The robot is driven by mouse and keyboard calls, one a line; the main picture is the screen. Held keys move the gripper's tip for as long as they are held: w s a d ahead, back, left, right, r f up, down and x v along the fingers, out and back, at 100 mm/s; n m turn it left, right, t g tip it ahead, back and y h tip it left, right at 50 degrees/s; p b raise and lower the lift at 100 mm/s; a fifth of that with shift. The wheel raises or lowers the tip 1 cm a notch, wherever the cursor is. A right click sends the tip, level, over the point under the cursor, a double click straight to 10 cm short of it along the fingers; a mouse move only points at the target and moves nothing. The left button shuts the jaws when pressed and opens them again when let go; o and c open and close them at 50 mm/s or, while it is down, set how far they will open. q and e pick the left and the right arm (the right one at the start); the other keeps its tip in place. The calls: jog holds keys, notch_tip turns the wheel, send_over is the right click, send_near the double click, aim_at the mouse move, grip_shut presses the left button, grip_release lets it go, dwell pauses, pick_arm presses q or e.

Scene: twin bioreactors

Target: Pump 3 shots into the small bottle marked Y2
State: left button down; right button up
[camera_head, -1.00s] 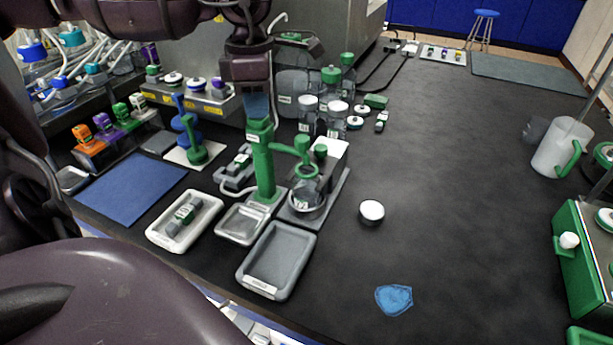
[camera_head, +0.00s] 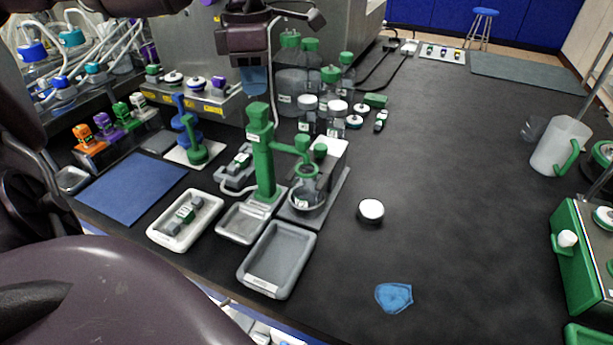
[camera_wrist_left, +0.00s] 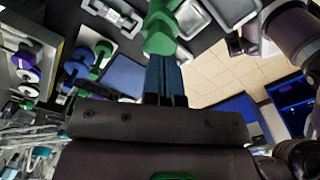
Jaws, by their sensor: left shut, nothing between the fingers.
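A green pump dispenser (camera_head: 264,165) stands on the bench with its head (camera_head: 259,112) up. Its side spout (camera_head: 288,147) reaches right, over a small clear bottle (camera_head: 307,192) on a grey stand. The bottle's mark is too small to read surely. My left gripper (camera_head: 256,80) is shut and empty, blue fingers pointing down just above the pump head, with a small gap. In the left wrist view the shut fingers (camera_wrist_left: 165,80) point at the green pump head (camera_wrist_left: 160,32). My right gripper is not in view.
A white round cap (camera_head: 371,210) lies right of the stand. A grey tray (camera_head: 247,277) and a white tray (camera_head: 160,233) lie in front. Bottles with green and white lids (camera_head: 330,100) stand behind. The bench right of the cap is mostly clear.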

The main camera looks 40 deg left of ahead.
aim_at(257, 106)
pick_arm(q)
jog(key=shift+f, duration=0.2)
jog(key=shift+f, duration=2.05)
jog(key=shift+r, duration=2.25)
jog(key=shift+f, duration=0.25)
jog(key=shift+f, duration=2.05)
jog(key=shift+r, duration=2.3)
